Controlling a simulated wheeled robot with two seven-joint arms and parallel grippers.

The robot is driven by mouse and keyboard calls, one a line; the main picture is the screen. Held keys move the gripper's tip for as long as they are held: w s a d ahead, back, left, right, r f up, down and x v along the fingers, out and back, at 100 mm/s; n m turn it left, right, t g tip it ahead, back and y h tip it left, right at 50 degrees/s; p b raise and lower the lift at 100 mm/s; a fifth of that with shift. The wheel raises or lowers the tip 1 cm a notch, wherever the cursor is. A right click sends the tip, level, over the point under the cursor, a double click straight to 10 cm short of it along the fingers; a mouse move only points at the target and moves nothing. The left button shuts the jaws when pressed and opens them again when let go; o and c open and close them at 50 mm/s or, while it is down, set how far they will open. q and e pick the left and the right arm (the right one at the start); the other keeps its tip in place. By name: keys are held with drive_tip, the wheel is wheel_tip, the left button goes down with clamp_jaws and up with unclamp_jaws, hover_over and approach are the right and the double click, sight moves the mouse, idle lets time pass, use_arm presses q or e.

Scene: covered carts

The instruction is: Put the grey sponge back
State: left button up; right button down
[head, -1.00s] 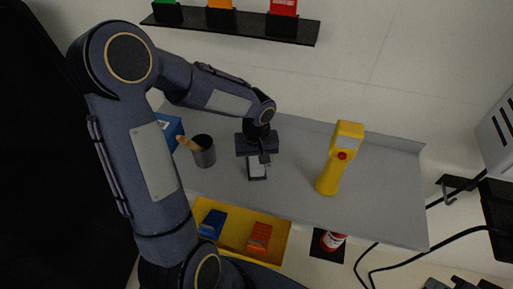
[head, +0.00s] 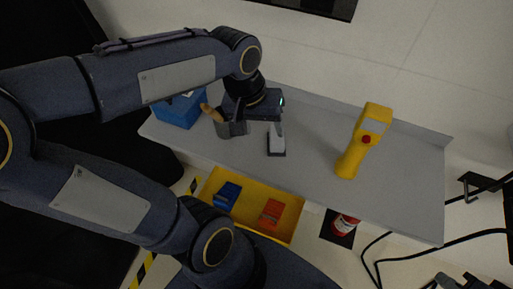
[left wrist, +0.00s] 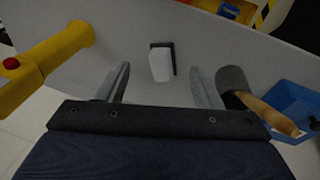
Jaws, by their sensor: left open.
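A pale grey block (head: 277,143), which I take to be the grey sponge, is on a small dark base (head: 276,154) on the grey cart top. In the left wrist view the block (left wrist: 160,66) shows in front of the dark base, roughly centred between my fingers. My left gripper (head: 257,124) is open and empty, just left of and above the block in the head view. In the left wrist view its two fingers (left wrist: 159,88) stand wide apart, with the block beyond their tips. My right gripper is not in view.
A yellow tray (head: 289,226) with blue and orange items is at the front. The cart's right end is clear.

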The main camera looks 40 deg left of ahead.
use_arm(q)
drive_tip(key=s+d+f+m+t+h, duration=0.1)
drive_tip(key=s+d+m+t+h, duration=0.1)
drive_tip(key=s, duration=0.5)
drive_tip(key=shift+s+d+m+t, duration=0.35)
drive_tip(key=shift+d+m+t, duration=0.15)
drive_tip(key=shift+d+t, duration=0.15)
drive_tip(key=shift+a, duration=0.1)
idle(0.4)
